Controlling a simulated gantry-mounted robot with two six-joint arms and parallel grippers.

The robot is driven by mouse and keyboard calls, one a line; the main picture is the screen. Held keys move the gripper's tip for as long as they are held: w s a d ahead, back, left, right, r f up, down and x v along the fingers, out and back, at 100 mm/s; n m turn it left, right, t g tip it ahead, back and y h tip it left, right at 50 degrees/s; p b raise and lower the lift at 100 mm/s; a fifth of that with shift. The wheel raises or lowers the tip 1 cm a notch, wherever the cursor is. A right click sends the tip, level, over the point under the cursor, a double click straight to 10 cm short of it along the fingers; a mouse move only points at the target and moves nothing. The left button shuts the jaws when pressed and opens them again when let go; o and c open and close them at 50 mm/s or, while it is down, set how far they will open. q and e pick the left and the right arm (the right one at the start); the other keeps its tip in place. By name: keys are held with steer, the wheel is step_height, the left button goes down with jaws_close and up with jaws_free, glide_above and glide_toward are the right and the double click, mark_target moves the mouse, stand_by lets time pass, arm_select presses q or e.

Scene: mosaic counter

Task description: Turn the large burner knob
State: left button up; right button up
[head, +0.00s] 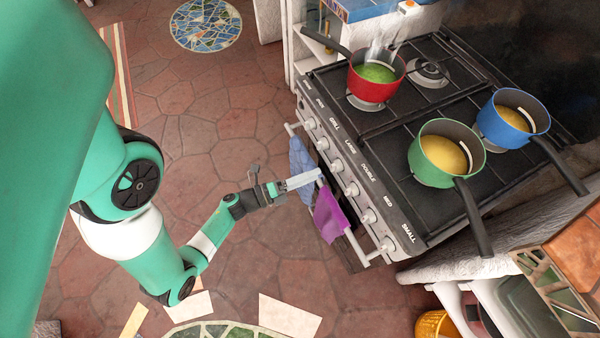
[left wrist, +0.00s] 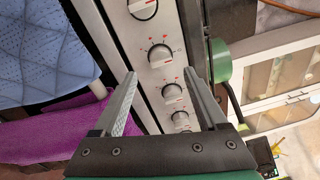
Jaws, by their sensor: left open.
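The large burner knob (head: 337,166) is a pale round knob on the stove's front panel, in line with the printed word LARGE. My left gripper (head: 319,174) is open and empty in front of the panel, just short of this knob in the head view. In the left wrist view my left gripper (left wrist: 159,73) has its fingers spread, with several knobs showing between and beyond them. The knob nearest the fingertips (left wrist: 160,55) has red marks around it. I cannot read labels there, so I cannot tell which knob it is. My right gripper is not in view.
A blue cloth (head: 299,158) and a purple cloth (head: 330,216) hang on the oven rail (head: 364,260) close to my left gripper. Red (head: 372,90), green (head: 430,172) and blue (head: 489,125) pots stand on the hob. The tiled floor left of the stove is mostly clear.

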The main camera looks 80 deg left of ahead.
arm_select(q)
steer(key=shift+p+v, duration=0.45)
steer(key=shift+v, duration=2.55)
